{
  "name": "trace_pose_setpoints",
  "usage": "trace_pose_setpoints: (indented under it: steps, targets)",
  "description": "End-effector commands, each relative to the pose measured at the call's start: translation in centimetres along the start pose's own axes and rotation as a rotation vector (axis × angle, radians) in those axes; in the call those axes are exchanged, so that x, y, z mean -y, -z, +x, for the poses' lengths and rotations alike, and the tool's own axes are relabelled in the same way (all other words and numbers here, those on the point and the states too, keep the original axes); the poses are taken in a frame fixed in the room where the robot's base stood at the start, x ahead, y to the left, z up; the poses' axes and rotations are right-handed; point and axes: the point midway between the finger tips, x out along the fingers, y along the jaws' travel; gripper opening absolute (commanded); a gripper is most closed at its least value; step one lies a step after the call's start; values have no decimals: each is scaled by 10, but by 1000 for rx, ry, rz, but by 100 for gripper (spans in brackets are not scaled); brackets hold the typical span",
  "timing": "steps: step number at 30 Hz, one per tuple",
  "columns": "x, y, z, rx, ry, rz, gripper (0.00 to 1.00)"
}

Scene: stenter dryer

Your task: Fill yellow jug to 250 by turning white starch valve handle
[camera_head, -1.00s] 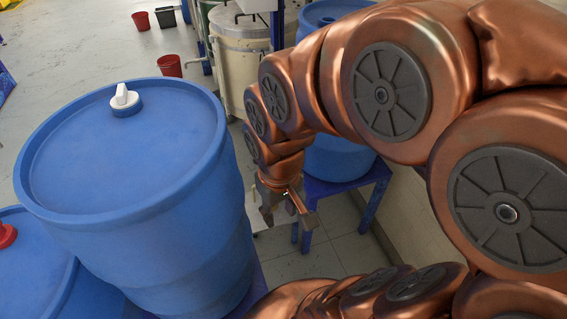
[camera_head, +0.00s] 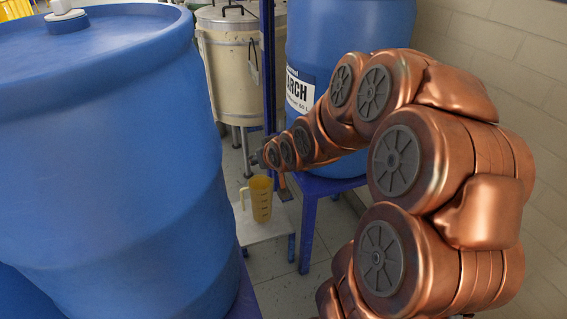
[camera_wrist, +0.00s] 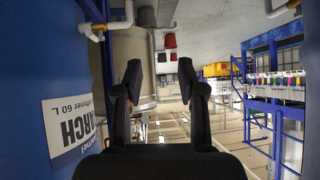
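The yellow jug (camera_head: 260,199), with dark scale marks, stands upright on a small white stand (camera_head: 252,232) in the head view. I cannot read its fill level. Behind it to the right is the blue starch barrel (camera_head: 300,55) with a white label. My gripper (camera_head: 256,160) is above the jug and left of the barrel, partly hidden by the arm. The wrist view shows my gripper (camera_wrist: 161,82) open, with nothing between the fingers. A white pipe fitting (camera_wrist: 97,29) shows at the barrel's edge in the wrist view, upside down; I cannot make out its handle clearly.
A large blue barrel (camera_head: 120,150) fills the left of the head view. A cream tank (camera_head: 235,65) stands behind the jug. The barrel rests on a blue stand (camera_head: 312,190). Red buckets (camera_wrist: 169,41) and a blue rack (camera_wrist: 275,85) are far off in the wrist view.

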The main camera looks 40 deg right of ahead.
Motion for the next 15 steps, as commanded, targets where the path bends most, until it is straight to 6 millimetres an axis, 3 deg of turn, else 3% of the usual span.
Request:
trace_pose_setpoints:
  steps: [1, 6, 15]
  targets:
    - [-10, -15, 22, -37, -2, 15, 40]
    - [-37, -18, 62, -194, -4, 54, 40]
    - [-92, -30, 110, -479, -23, 129, 40]
